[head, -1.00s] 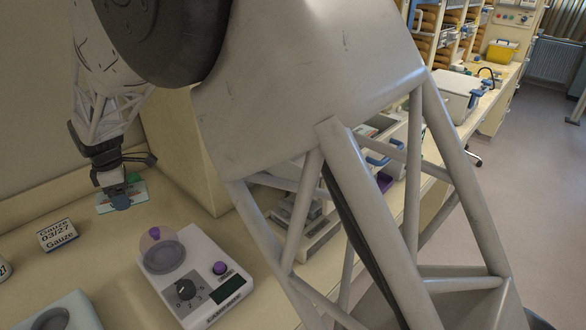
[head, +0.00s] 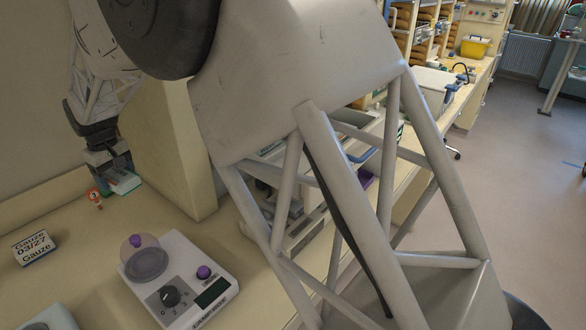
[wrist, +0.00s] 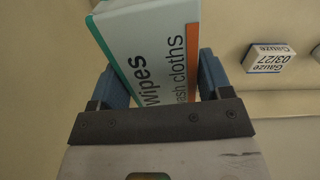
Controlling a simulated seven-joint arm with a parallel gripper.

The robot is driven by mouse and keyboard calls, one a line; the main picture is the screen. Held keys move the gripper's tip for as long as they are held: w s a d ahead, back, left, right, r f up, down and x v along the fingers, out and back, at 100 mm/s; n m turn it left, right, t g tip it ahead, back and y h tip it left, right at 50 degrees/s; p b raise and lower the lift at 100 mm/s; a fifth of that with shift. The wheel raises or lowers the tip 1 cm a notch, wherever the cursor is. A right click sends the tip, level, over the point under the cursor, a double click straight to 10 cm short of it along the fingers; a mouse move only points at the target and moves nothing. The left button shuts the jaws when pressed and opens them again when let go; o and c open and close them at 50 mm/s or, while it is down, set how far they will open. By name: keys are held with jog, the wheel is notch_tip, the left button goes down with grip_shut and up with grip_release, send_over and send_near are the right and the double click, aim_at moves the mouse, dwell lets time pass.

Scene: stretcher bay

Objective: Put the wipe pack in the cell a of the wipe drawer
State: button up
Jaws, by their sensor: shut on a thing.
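My gripper (head: 118,178) is shut on the wipe pack (head: 124,184), a white box with teal and orange edges. In the wrist view the pack (wrist: 150,50) sits between the two blue finger pads of my gripper (wrist: 155,85), with "wipes" and "ash cloths" readable on its faces. In the head view the gripper is over the back left of the counter, beside a beige cabinet side. I cannot make out the wipe drawer or its cell a; my arm covers much of the middle of the head view.
A gauze box (head: 34,247) lies on the counter (head: 80,275), left of a white device (head: 185,290) with a dial and a clear dome. The beige cabinet (head: 165,140) rises close on the right. Trays are partly hidden behind my arm.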

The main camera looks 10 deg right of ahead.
jog(key=shift+w+d+r+m, duration=0.4)
jog(key=shift+r+m, duration=0.2)
jog(key=shift+m, duration=0.4)
notch_tip(320, 180, up, 11)
jog(key=s+d+n, duration=0.2)
jog(key=s, duration=0.1)
notch_tip(320, 180, up, 20)
jog(key=f+n, duration=0.1)
jog(key=n, duration=0.5)
send_over(121, 177)
jog(key=s+d, duration=0.7)
jog(key=s, duration=0.1)
jog(key=s+d+r+n, duration=0.1)
jog(key=d+r, duration=0.2)
jog(key=d, duration=0.1)
jog(key=w+d+f+n, duration=0.3)
jog(key=d+f, duration=0.4)
jog(key=d, duration=0.4)
jog(key=w+d+f+n, duration=0.2)
jog(key=d+f, duration=0.5)
jog(key=d, duration=0.5)
jog(key=w+d+f+n, duration=0.3)
jog(key=d+f, duration=0.4)
jog(key=d, duration=0.4)
jog(key=shift+w+d+n, duration=0.35)
jog(key=shift+d+n, duration=0.05)
jog(key=shift+n, duration=0.4)
jog(key=shift+f, duration=3.1)
